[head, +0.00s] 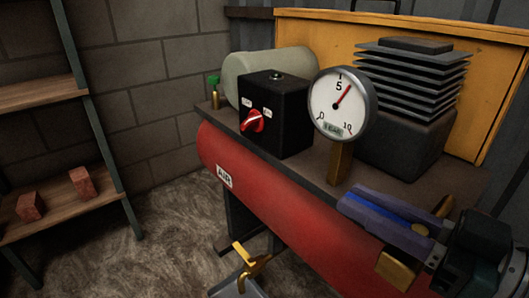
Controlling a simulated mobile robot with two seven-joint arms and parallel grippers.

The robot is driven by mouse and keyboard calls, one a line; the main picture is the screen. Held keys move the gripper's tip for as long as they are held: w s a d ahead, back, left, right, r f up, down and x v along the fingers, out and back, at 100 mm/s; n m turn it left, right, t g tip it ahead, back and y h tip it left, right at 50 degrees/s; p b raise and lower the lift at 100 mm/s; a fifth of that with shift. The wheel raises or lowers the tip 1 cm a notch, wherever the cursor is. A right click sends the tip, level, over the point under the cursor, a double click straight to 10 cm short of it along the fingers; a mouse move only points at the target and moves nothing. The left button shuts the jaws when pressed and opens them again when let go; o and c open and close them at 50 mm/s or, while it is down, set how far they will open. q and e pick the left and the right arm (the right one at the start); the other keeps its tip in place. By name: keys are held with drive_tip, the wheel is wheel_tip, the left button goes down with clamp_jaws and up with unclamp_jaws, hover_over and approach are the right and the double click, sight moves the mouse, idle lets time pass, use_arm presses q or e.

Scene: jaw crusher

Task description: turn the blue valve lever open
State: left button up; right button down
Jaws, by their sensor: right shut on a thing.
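My right gripper (385,219) reaches in from the lower right, in front of the red air tank (270,195). Its long purple-blue jaws are shut on a bright blue piece, the blue valve lever (395,212), which shows as a strip between them. Most of the lever is hidden by the jaws, and I cannot tell its angle. The valve body is not clearly visible. My left gripper cannot be made out.
A pressure gauge (339,105) stands just behind the jaws, its red needle pointing up and right. A black switch box (278,122) with a red knob (252,121) and a finned compressor head (408,90) stand behind. A shelf (70,205) holds two red blocks at left.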

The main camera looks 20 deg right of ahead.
drive_tip(key=c, duration=0.7)
unclamp_jaws()
drive_tip(key=p+v, duration=0.1)
drive_tip(key=v, duration=0.9)
drive_tip(key=shift+c, duration=0.4)
